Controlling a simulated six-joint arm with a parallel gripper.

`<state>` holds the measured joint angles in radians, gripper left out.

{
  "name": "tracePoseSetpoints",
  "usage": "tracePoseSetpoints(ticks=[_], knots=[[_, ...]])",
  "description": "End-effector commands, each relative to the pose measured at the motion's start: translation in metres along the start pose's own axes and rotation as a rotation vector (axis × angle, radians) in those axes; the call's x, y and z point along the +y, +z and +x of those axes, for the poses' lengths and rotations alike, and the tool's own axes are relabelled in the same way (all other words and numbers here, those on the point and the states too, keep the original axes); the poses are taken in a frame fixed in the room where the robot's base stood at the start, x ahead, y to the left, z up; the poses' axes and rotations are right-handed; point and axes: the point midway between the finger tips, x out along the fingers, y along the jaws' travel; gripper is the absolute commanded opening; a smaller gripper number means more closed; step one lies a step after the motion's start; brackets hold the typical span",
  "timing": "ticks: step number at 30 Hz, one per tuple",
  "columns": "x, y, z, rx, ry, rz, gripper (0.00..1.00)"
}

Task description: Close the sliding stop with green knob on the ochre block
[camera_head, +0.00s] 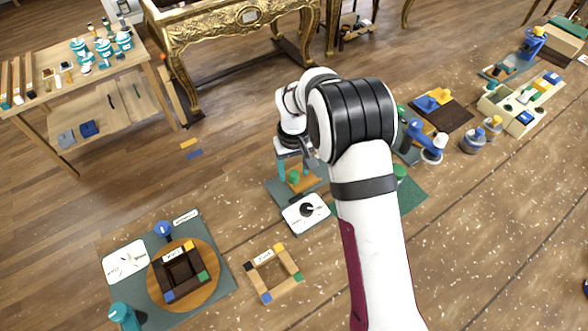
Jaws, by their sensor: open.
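The ochre block (309,183) sits on a dark teal base on the floor near the middle of the head view. A green knob (293,175) shows at its left end. The sliding stop itself is too small to make out, so I cannot tell its position. My gripper (296,157) is open and points down just above the block and knob. My wrist partly covers this spot, and I cannot tell whether the fingers touch anything.
A white panel with a black dial (306,211) lies just in front of the block. A square wooden frame (272,274) and a round board (206,286) lie at lower left. A gilt console (215,30) stands behind. Bare floor lies left of the block.

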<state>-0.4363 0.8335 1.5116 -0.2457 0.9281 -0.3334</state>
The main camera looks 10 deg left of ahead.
Motion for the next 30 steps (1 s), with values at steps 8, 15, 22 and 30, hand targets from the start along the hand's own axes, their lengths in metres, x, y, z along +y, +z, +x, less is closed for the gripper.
tracePoseSetpoints(ticks=[8,15,22,30], knots=[[0.0000,0.0002,0.0080,0.000,0.000,0.001,0.61],[0.0000,0.0002,0.0076,0.000,0.000,0.001,0.36],[0.0000,0.0002,0.0074,0.000,0.000,0.001,0.00],[0.0000,0.0002,0.0072,0.000,0.000,0.001,0.00]])
